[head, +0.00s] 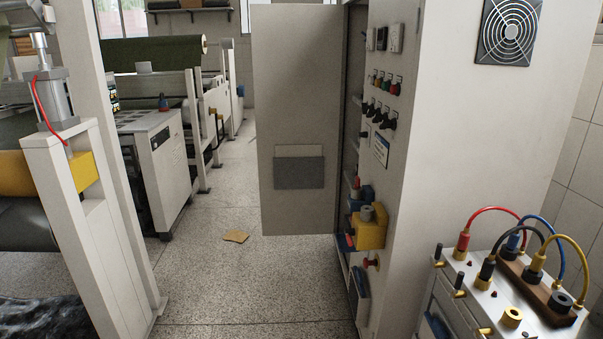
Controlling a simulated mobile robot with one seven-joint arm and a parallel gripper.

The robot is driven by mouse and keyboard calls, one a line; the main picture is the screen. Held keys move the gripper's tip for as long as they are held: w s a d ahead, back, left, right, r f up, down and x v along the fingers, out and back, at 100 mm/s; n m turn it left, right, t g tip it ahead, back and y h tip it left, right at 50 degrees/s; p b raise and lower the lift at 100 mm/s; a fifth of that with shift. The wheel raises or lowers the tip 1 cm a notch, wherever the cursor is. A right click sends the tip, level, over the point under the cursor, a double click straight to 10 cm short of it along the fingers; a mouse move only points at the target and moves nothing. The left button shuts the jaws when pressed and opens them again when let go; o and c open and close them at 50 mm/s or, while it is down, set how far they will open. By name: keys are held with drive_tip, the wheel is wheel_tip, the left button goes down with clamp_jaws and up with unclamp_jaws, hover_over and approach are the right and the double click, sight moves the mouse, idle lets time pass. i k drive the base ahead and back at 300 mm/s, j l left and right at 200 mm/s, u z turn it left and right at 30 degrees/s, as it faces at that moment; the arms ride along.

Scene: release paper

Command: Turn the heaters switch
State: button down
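A tall light grey control cabinet (470,125) stands right of centre, its front seen at a steep angle. On its front is a group of black rotary switches (378,112), below a row of small coloured buttons or lamps (384,84). Their labels are too small to read, so I cannot tell which one is the heaters switch or how it is set. My gripper is not in view.
The grey cabinet door (293,90) stands open toward the left. A yellow device (371,231) juts out lower on the front. A unit with coloured cables (500,295) stands at the lower right. Machinery (165,165) lines the left. The speckled floor (225,280) between has free room.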

sight(378, 118)
drive_tip(key=i+z, duration=0.15)
drive_tip(key=i, duration=0.45)
drive_tip(key=i+j+z, duration=0.15)
drive_tip(key=i, duration=0.5)
